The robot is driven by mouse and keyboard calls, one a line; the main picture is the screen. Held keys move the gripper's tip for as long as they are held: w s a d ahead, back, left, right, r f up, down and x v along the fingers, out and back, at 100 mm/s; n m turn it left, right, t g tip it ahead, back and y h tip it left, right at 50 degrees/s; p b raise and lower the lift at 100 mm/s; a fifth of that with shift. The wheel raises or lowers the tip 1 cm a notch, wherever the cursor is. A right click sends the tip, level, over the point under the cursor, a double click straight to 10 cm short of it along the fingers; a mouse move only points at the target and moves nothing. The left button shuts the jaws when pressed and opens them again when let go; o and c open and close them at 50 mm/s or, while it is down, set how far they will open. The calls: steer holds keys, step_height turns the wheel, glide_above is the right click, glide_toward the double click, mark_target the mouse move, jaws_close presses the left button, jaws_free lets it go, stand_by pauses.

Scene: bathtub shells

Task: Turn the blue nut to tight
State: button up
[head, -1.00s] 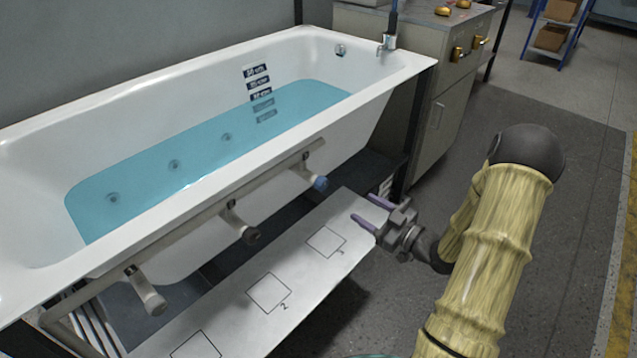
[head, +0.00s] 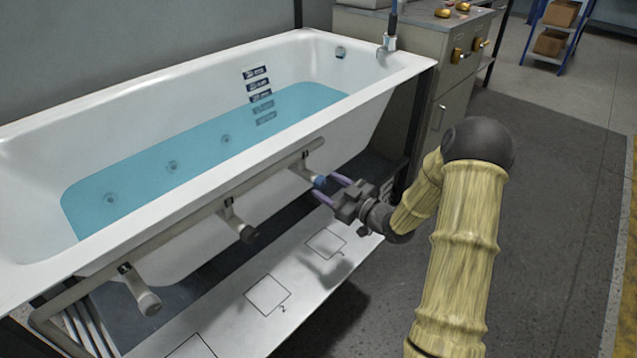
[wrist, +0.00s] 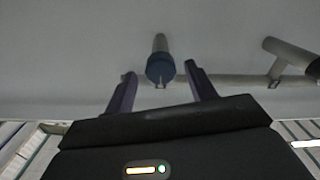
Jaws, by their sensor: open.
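The blue nut (head: 319,182) sits on the end of the rightmost pipe stub under the tub's front rim. It also shows in the wrist view (wrist: 160,66), straight ahead of the gap between my fingers, with a small pale mark at its lower edge. My gripper (head: 330,189) is open, with its two purple fingers pointing at the nut from the right. In the wrist view my gripper (wrist: 160,84) has one finger to each side of the nut's line. The fingertips are close to the nut; whether they touch it I cannot tell.
Two stubs with grey ends, the middle one (head: 248,233) and the left one (head: 149,302), stand on the same pipe (head: 185,226). A white board (head: 240,320) with marked squares lies below. The water-filled bathtub (head: 380,88) is behind. Open floor is at right.

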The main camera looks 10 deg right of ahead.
mark_target(325, 184)
steer(key=b+x, duration=0.1)
steer(key=x, duration=0.4)
steer(key=shift+c, duration=0.3)
steer(key=c, duration=0.9)
steer(key=shift+d, duration=0.1)
